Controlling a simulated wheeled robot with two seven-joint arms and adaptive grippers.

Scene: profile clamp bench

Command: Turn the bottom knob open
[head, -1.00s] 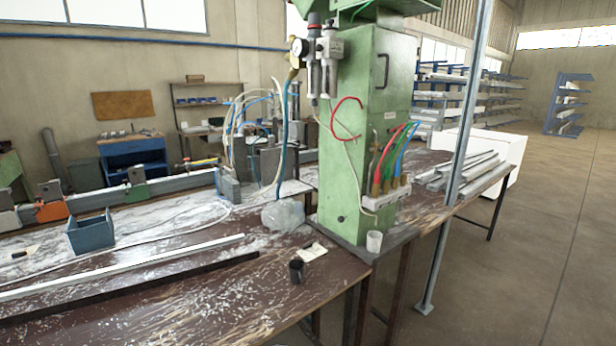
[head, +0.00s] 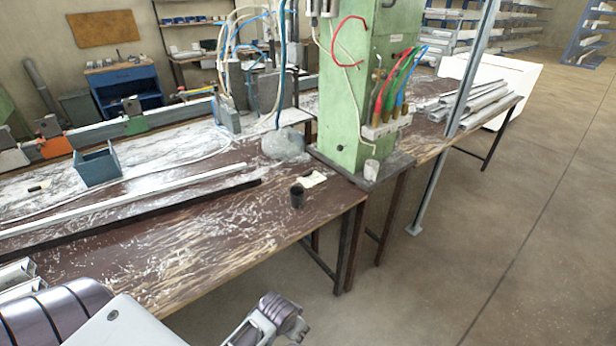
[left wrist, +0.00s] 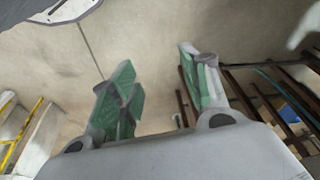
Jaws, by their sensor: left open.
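The green machine column (head: 345,95) stands at the bench corner. A white block with brass-coloured fittings (head: 386,122) and red, green and blue hoses is on its right side. I cannot make out which part is the bottom knob. The gauge and regulator at the column's top are almost wholly cut off by the upper edge. My left gripper (head: 272,322) is low in the head view, in front of the bench and well apart from the column. In the left wrist view its green-padded fingers (left wrist: 156,75) are spread, with nothing between them. My right gripper is not in view.
Floor at the right is free.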

